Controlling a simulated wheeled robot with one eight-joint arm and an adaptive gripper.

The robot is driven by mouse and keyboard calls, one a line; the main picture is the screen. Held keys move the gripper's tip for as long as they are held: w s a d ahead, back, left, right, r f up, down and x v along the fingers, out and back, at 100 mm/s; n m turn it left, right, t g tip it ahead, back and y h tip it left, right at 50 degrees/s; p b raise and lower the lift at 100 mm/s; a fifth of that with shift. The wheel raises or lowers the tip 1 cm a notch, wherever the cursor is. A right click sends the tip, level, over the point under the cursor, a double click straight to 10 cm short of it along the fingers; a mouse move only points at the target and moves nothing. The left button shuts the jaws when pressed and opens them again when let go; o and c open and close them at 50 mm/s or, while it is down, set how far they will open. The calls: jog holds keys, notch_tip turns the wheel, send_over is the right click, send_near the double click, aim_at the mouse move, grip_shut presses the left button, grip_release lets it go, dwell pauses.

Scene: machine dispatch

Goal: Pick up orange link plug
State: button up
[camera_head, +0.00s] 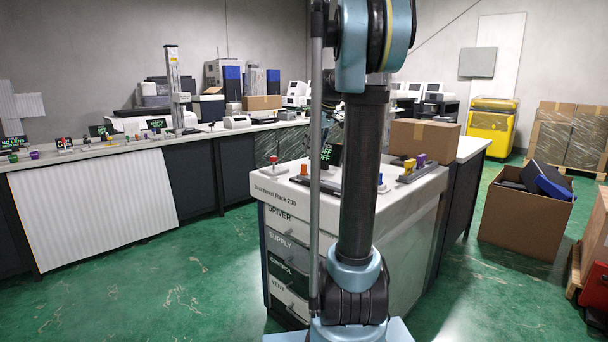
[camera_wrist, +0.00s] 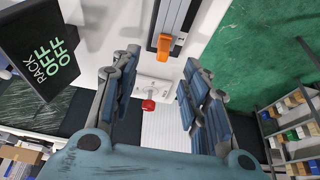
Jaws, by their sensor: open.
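The orange link plug (camera_wrist: 165,46) shows in the wrist view at the top centre, seated at the end of a dark grey slotted strip. In the head view a small orange plug (camera_head: 304,169) stands on the white top of the rack unit, just left of my arm. My gripper (camera_wrist: 161,62) is open and empty, its two blue-padded fingers spread wide. The plug appears between and beyond the fingertips, apart from both. In the head view my arm hides most of the gripper.
A red knob (camera_wrist: 149,104) on a white plate shows between the fingers; it also stands on the rack top (camera_head: 273,160). A black "RACK OFF" display (camera_wrist: 40,48) is close on the left. A strip with yellow and purple plugs (camera_head: 409,166) and a cardboard box (camera_head: 425,134) stand right of my arm.

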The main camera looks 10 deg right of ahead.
aim_at(304, 166)
jog(key=x, duration=0.5)
jog(key=shift+a+f, duration=0.1)
jog(key=shift+f, duration=0.1)
jog(key=shift+w+a+x, duration=0.1)
jog(key=shift+a+x, duration=0.1)
jog(key=shift+x, duration=1.1)
jog(key=shift+w+a+x, duration=0.15)
jog(key=shift+a+x, duration=0.05)
jog(key=shift+x, duration=1.1)
jog(key=shift+r, duration=0.15)
jog(key=c, duration=1)
